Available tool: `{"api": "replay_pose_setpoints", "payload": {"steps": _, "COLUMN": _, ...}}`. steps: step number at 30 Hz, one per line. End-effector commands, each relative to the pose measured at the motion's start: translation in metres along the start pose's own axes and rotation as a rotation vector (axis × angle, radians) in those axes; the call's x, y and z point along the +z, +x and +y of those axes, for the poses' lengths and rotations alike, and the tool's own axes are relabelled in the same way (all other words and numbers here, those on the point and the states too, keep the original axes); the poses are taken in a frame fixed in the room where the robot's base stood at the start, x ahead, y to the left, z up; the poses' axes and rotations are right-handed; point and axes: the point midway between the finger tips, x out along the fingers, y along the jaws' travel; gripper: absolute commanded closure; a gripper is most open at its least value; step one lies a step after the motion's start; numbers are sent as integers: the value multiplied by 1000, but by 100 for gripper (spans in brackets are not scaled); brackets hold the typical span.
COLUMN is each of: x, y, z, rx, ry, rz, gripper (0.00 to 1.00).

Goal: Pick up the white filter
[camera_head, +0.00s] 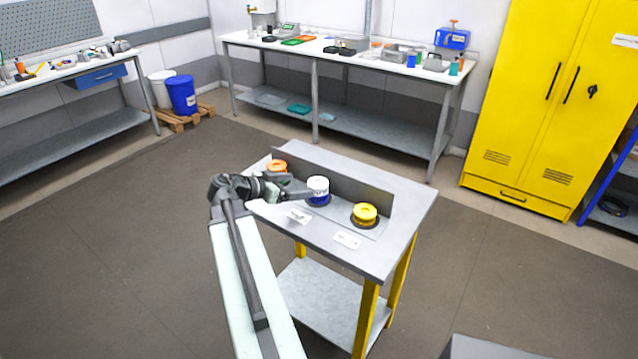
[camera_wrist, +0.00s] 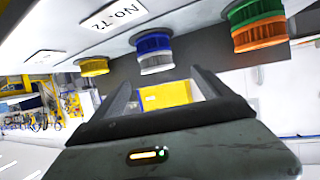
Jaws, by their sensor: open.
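The white filter (camera_head: 318,184) has a white top and a blue lower part. It stands upright in the middle of the row on the grey cart top. In the wrist view, tilted nearly upside down, the filter (camera_wrist: 155,69) shows just beyond the fingers, white end downward. My gripper (camera_head: 307,193) reaches in from the left at the filter's side. In the wrist view the two fingers of my gripper (camera_wrist: 163,84) are apart with no filter between them. Whether a finger touches the filter cannot be told.
A yellow filter (camera_head: 365,213) stands to the right and an orange and green one (camera_head: 277,167) to the left, partly behind my arm. A grey upright panel (camera_head: 345,178) runs behind the row. Label cards (camera_head: 347,239) lie in front. Floor around the cart is clear.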

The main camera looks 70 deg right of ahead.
Motion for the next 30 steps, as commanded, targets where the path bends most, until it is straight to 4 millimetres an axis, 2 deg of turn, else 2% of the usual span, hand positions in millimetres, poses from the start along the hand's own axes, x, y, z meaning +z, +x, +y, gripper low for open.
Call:
{"api": "replay_pose_setpoints", "payload": {"steps": 5, "x": 0, "y": 8, "z": 2, "rx": 6, "ry": 2, "rz": -1, "gripper": 12}}
{"api": "replay_pose_setpoints", "payload": {"steps": 10, "x": 2, "y": 28, "z": 2, "rx": 6, "ry": 2, "rz": -2, "gripper": 12}}
{"api": "replay_pose_setpoints", "payload": {"steps": 16, "x": 3, "y": 37, "z": 4, "rx": 6, "ry": 1, "rz": -2, "gripper": 12}}
{"api": "replay_pose_setpoints", "payload": {"steps": 24, "x": 5, "y": 80, "z": 9, "rx": 5, "ry": 1, "rz": -3, "gripper": 12}}
{"api": "replay_pose_setpoints", "payload": {"steps": 30, "x": 3, "y": 80, "z": 9, "rx": 3, "ry": -1, "rz": -3, "gripper": 12}}
